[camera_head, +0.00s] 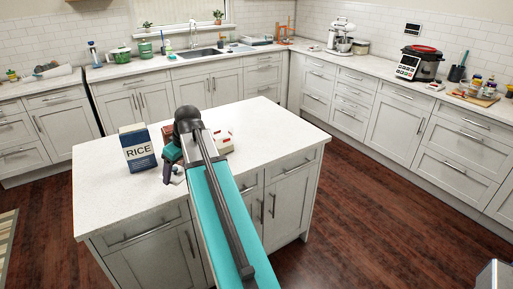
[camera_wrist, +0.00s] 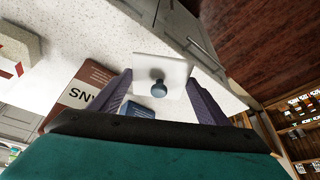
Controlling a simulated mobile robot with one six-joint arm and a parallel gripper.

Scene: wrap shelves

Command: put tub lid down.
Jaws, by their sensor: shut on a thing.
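My gripper (camera_wrist: 159,80) is shut on the tub lid (camera_wrist: 174,68), a pale, squarish plate with a round blue-grey knob. In the wrist view the lid sits between the two dark purple fingers, above or against the white speckled counter; I cannot tell whether it touches. In the head view my gripper (camera_head: 172,173) is over the front part of the white island top (camera_head: 105,187), and I cannot make out the lid there. A blue thing (camera_wrist: 139,107) shows just behind the lid in the wrist view; whether it is the tub is unclear.
A dark blue and white RICE box (camera_head: 138,148) stands left of my gripper on the island. A red-brown box (camera_wrist: 87,85) lettered "ANS" upside down and a white block with red marks (camera_wrist: 18,50) are nearby. The island's left end is clear.

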